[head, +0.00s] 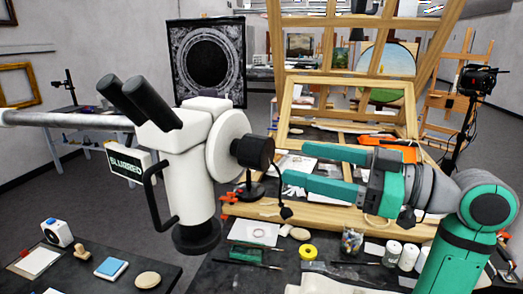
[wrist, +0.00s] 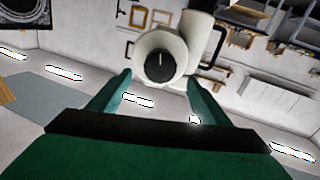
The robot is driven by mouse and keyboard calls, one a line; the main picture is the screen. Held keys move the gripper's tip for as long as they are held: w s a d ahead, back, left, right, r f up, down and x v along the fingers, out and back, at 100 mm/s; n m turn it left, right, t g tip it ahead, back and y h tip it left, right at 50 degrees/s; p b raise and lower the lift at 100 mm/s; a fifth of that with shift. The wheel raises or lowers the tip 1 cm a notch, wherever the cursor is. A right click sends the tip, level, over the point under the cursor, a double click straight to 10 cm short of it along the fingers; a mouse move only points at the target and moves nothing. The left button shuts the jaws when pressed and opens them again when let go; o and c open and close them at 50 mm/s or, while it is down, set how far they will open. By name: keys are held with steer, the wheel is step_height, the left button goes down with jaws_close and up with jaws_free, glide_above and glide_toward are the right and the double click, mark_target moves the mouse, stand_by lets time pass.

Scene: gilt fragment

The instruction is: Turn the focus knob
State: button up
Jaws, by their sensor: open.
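The white microscope (head: 185,140) with black eyepieces stands left of centre in the head view. Its black focus knob (head: 252,152) sticks out to the right from a round white housing. A small screen (head: 126,163) on its left side reads "BLURRED". My teal gripper (head: 294,167) is open and empty, to the right of the knob, its fingers pointing at it. A gap shows between fingertips and knob in the head view. In the wrist view the knob (wrist: 160,67), with a pale line mark, appears between and slightly beyond the fingertips (wrist: 157,78).
A wooden easel frame (head: 345,100) stands behind my gripper. The dark table below holds a yellow tape roll (head: 308,252), jars (head: 352,240) and small tools. A blue-and-white block (head: 111,269) lies on the left table. The space between gripper and knob looks clear.

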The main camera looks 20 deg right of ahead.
mark_target(268, 155)
steer(key=x, duration=0.9)
steer(key=shift+a, duration=0.1)
steer(key=c, duration=1.1)
